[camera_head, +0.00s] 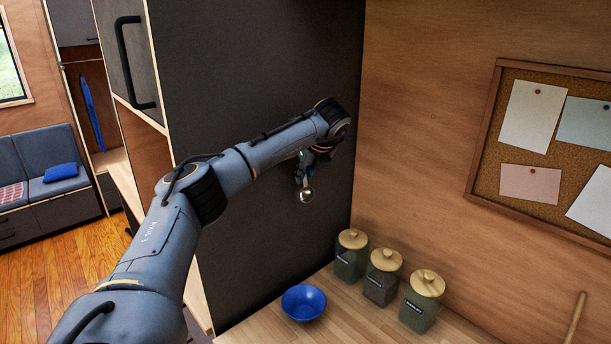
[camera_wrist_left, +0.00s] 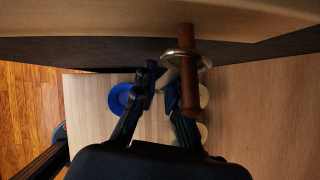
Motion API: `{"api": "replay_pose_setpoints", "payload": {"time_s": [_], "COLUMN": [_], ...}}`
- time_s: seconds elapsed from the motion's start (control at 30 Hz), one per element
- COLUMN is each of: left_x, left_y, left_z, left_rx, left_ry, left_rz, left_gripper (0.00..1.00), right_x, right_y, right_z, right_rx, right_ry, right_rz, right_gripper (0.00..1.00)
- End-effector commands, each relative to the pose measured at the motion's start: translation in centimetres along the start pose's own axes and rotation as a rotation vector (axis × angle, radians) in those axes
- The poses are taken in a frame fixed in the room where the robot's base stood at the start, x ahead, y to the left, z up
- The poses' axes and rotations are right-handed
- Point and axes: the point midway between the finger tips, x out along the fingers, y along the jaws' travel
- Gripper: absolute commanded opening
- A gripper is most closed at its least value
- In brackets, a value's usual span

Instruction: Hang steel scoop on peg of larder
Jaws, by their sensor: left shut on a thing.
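My left gripper (camera_head: 304,172) is beside the dark side panel of the larder (camera_head: 250,70), shut on the steel scoop. The scoop's shiny rounded part (camera_head: 306,195) shows just below the fingers. In the left wrist view, the fingers (camera_wrist_left: 162,88) point toward the panel, and a steel ring (camera_wrist_left: 207,62) of the scoop sits at a brown wooden peg (camera_wrist_left: 187,85). The ring overlaps the peg; I cannot tell for certain whether the peg passes through it. The peg is not distinguishable in the head view, behind my forearm. My right gripper is not in view.
A blue bowl (camera_head: 304,303) and several lidded jars (camera_head: 381,280) stand on the wooden counter (camera_head: 262,326) below. A cork board (camera_head: 545,150) hangs on the right wall. The larder's black door handle (camera_head: 127,65) juts out at upper left.

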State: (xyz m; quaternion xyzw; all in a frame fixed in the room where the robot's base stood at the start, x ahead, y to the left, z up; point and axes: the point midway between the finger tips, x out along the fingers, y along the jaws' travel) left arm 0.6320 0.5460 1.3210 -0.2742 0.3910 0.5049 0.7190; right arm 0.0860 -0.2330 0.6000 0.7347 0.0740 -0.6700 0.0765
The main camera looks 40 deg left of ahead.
Motion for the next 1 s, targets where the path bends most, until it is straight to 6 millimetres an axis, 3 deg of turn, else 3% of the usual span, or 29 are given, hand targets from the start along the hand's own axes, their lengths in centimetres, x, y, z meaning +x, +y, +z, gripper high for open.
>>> {"api": "replay_pose_setpoints", "payload": {"time_s": [0.4, 0.43, 0.53, 0.87, 1.0], "left_x": [0.0, 0.0, -0.1, -0.2, -1.8], "left_y": [0.0, 0.0, 0.0, -0.1, -0.1], "left_z": [0.0, 0.0, 0.0, 0.0, 0.0], "left_rx": [0.0, 0.0, 0.0, 0.0, 0.0], "left_ry": [0.0, 0.0, 0.0, 0.0, -0.001], "left_rz": [-0.001, -0.001, -0.001, -0.001, -0.005], "left_gripper": [0.0, 0.18, 0.38, 0.38, 0.38], "right_x": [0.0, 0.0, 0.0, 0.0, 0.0], "right_y": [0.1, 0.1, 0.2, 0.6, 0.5], "right_z": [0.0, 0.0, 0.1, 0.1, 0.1], "right_rx": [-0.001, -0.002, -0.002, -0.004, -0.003], "right_ry": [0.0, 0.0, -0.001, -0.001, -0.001], "right_rz": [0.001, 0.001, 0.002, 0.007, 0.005], "right_gripper": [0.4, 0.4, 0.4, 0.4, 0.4]}}
